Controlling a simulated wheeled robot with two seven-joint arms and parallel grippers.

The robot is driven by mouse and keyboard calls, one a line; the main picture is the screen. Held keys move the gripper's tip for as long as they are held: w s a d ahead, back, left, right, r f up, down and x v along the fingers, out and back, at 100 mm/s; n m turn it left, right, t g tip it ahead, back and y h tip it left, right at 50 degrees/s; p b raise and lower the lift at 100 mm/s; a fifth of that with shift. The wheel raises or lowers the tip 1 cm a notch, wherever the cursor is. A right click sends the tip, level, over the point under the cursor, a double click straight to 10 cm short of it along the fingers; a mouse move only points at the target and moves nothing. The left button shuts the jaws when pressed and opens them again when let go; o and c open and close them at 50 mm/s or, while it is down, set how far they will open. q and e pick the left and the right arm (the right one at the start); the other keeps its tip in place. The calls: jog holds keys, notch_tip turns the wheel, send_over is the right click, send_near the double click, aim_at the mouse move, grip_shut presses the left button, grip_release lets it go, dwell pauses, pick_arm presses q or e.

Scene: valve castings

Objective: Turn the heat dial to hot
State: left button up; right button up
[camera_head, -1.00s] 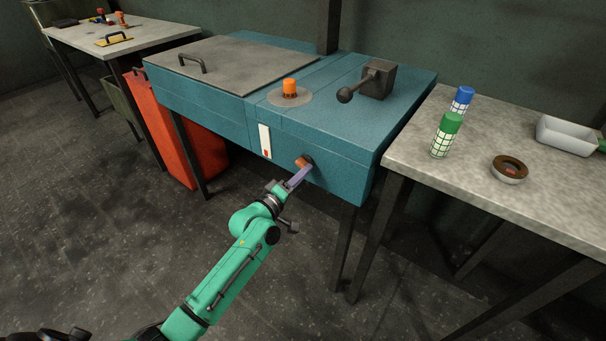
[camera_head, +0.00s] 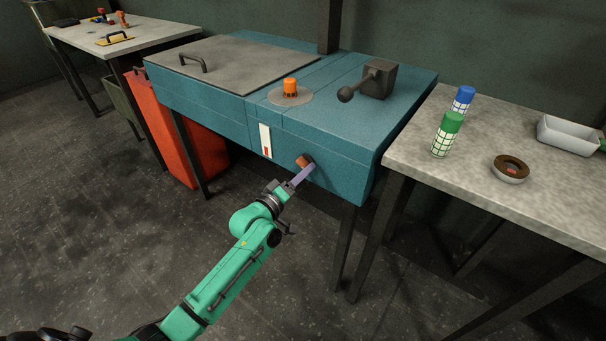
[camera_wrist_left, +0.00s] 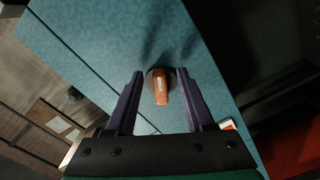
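The heat dial (camera_head: 304,161) is an orange-brown knob on the front face of the blue cabinet (camera_head: 230,112). In the left wrist view the dial (camera_wrist_left: 160,86) shows as an elongated knob on a dark round base, with a small pale mark on it. My left gripper (camera_head: 307,169) is at the dial. In the wrist view its two purple fingers (camera_wrist_left: 160,74) stand on either side of the knob, with a visible gap on each side. A white gauge strip (camera_head: 265,136) with red at its bottom is left of the dial. My right gripper is not in view.
On the cabinet top are an orange knob (camera_head: 290,86), a dark lever block (camera_head: 376,80) and a grey lid (camera_head: 235,62). A table (camera_head: 430,165) at right holds green and blue cylinders. A red bin (camera_head: 172,140) stands at left below the cabinet.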

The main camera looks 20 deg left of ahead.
pick_arm(q)
jog(key=v, duration=1.4)
jog(key=shift+s, duration=0.25)
jog(key=shift+a+f, duration=0.1)
jog(key=s+a+f+m+g+y+p, duration=0.1)
jog(key=s+a+f+g+y+p, duration=0.15)
jog(key=f, duration=0.55)
jog(key=s+a+f+m+g+y+p, duration=0.1)
jog(key=s+a+f+m+g+p, duration=0.2)
jog(key=f, duration=0.5)
jog(key=s+a+f+g+y+p, duration=0.1)
jog(key=s+a+f+g+y, duration=0.2)
jog(key=f, duration=0.5)
jog(key=s+d+f+m+g+p, duration=0.1)
jog(key=s+f, duration=0.3)
jog(key=s, duration=0.5)
jog(key=s+d+f+m+g+p, duration=0.1)
jog(key=s+f+m+g, duration=0.2)
jog(key=s, duration=0.6)
jog(key=s+d+f+m+g+p, duration=0.1)
jog(key=s+f+m+g, duration=0.1)
jog(key=s+f, duration=0.4)
jog(key=s+g, duration=0.1)
jog(key=s, duration=0.2)
jog(key=shift+s+f+p, duration=0.25)
jog(key=shift+p, duration=0.05)
